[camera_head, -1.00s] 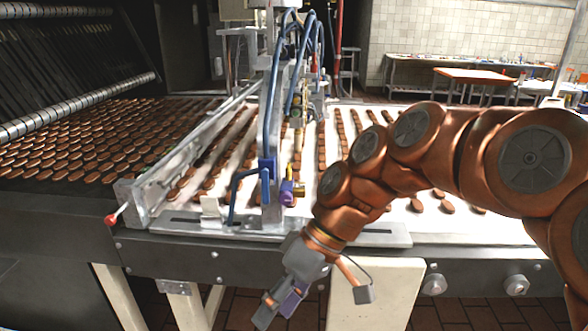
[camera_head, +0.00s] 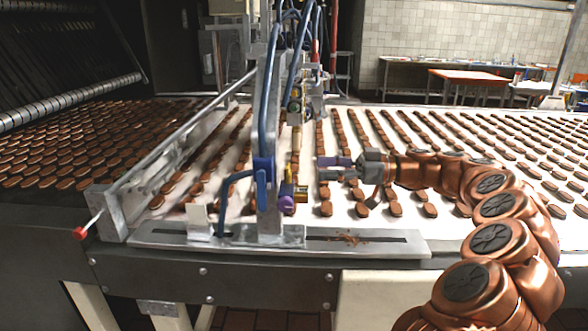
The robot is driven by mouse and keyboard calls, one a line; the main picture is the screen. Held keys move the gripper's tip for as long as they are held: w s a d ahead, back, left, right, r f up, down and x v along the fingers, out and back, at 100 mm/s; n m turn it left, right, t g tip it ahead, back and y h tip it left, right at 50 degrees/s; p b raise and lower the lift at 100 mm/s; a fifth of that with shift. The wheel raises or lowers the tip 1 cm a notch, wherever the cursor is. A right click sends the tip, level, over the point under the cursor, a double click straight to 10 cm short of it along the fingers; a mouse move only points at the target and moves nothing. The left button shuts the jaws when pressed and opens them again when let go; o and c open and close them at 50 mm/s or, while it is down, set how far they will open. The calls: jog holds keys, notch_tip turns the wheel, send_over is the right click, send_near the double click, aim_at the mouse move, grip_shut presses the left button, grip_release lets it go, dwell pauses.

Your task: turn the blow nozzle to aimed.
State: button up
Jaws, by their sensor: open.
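The blow nozzle seems to be the small purple and yellow fitting (camera_head: 287,198) low on the upright bracket, beside the blue clamp and bent blue pipe. Its yellow end points to the right; its exact setting is too small to tell. My gripper (camera_head: 326,168) is open and empty, to the right of the fitting and slightly higher in the picture. Its fingers point left toward the bracket, with a visible gap between them and the fitting.
A white conveyor belt (camera_head: 341,208) with rows of brown biscuits runs under my gripper. The metal bracket (camera_head: 268,226) stands on a slotted plate (camera_head: 390,247) at the front edge. A red-knobbed lever (camera_head: 81,233) sticks out at left. Blue hoses (camera_head: 263,110) hang above.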

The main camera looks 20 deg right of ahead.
aim_at(288, 171)
jog(key=p+x, duration=0.1)
jog(key=x, duration=0.6)
jog(key=shift+w+p, duration=0.35)
jog(key=shift+w, duration=0.05)
jog(key=shift+f, duration=0.1)
jog(key=c, duration=1.2)
